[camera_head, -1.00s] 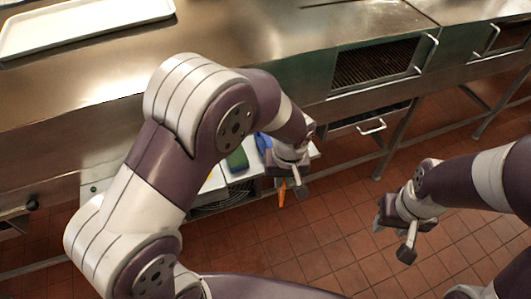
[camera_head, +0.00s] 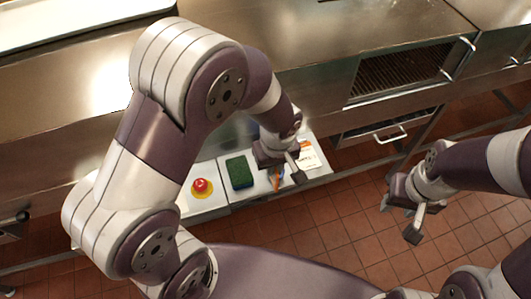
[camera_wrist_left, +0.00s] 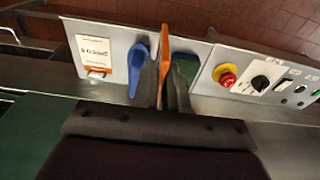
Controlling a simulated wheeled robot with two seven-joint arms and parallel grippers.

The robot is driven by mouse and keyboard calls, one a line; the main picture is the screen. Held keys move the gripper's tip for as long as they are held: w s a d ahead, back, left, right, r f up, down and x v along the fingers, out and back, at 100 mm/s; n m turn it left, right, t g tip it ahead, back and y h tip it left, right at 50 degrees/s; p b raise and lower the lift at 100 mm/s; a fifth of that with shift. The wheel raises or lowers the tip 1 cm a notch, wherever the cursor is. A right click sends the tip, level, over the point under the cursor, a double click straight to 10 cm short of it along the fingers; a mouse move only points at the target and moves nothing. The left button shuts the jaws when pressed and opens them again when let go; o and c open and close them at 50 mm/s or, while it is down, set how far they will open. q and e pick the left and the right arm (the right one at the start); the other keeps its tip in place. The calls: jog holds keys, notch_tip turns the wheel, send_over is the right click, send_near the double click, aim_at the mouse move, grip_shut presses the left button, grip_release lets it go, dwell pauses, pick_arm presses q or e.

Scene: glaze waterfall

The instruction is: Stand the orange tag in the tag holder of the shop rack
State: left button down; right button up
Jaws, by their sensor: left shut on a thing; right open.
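My left gripper (camera_head: 283,174) is shut on the orange tag (camera_wrist_left: 164,45), which stands edge-on between the dark fingers in the left wrist view. In the head view only a sliver of the tag (camera_head: 276,182) shows below the gripper, over a light panel (camera_head: 222,200) along the counter front. A blue piece (camera_wrist_left: 138,62) is left of the tag in the wrist view, and a dark green block (camera_wrist_left: 187,66) is right of it. I cannot make out which part is the tag holder. My right gripper (camera_head: 402,212) is open and empty above the floor.
The panel carries a red button (camera_head: 200,186), the green block (camera_head: 239,172) and a white card with an orange edge (camera_head: 307,155). A dial (camera_wrist_left: 261,83) and switches show in the wrist view. A steel counter stands behind; the tiled floor in front is clear.

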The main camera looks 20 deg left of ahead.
pick_arm(q)
jog(key=w+a+f, duration=0.1)
jog(key=a+f, duration=0.1)
jog(key=w+a+f+p, duration=0.1)
jog(key=w+a+f, duration=0.1)
jog(key=f, duration=0.1)
jog(key=w+a+f, duration=0.2)
jog(key=f, duration=0.1)
jog(key=shift+f+p, duration=0.15)
jog(key=shift+p, duration=0.25)
jog(key=shift+d+f, duration=0.1)
jog(key=shift+f, duration=0.25)
jog(key=c, duration=1.2)
grip_release()
jog(key=shift+o, duration=0.2)
